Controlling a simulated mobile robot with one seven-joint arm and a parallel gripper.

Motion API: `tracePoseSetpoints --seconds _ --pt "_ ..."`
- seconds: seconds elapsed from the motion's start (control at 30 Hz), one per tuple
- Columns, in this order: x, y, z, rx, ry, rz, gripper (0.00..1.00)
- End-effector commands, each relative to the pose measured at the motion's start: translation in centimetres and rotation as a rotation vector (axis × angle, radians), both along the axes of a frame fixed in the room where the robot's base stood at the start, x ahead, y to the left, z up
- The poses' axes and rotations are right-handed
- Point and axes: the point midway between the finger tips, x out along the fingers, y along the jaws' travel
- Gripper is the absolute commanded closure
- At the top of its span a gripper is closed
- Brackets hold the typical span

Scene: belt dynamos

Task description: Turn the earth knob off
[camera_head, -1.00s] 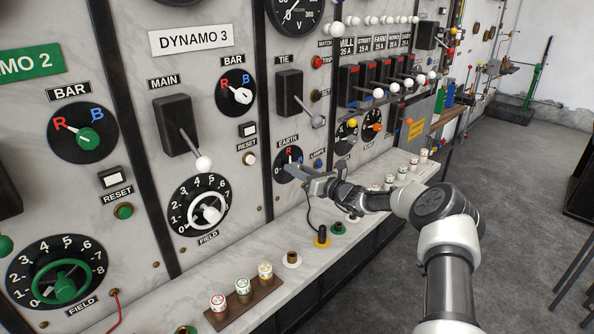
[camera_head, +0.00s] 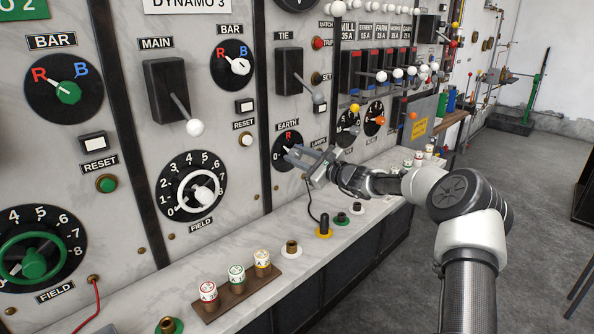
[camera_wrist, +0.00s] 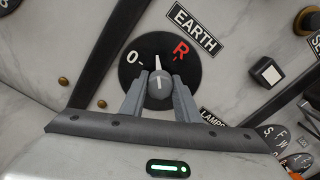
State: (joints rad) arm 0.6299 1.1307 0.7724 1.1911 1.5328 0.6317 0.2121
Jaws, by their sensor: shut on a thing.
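The earth dial is a round black plate with a white 0 and a red R, under the EARTH label. It shows in the head view (camera_head: 279,160) and the wrist view (camera_wrist: 130,73). Its grey earth knob (camera_wrist: 159,88) has a white pointer that points up between 0 and R in the wrist view. My gripper is shut on this knob, one finger on each side, in the wrist view (camera_wrist: 159,92). In the head view my gripper (camera_head: 293,155) reaches the dial from the right and hides most of the knob.
A tie lever (camera_head: 318,97) juts out above the dial. A white field handwheel (camera_head: 203,194) is to the left. A marble ledge (camera_head: 300,232) below carries several terminals, among them a yellow-based one (camera_head: 324,232). A LAMPS label (camera_wrist: 212,118) sits beside my gripper.

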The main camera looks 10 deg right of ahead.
Motion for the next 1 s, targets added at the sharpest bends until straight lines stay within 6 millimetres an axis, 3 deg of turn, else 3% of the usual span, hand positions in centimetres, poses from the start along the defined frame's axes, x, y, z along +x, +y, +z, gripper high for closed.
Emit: tracePoseSetpoints --seconds 0.03,0.2,0.6,1.0 --pt "-0.01 -0.03 -0.92 -0.037 -0.029 0.0 0.94" --pt "-0.02 0.01 -1.0 -0.168 -0.124 0.0 0.94" --pt "-0.02 0.06 -0.6 -0.457 -0.333 0.001 0.94" --pt "-0.01 0.02 -0.18 -0.627 -0.454 0.001 0.94"
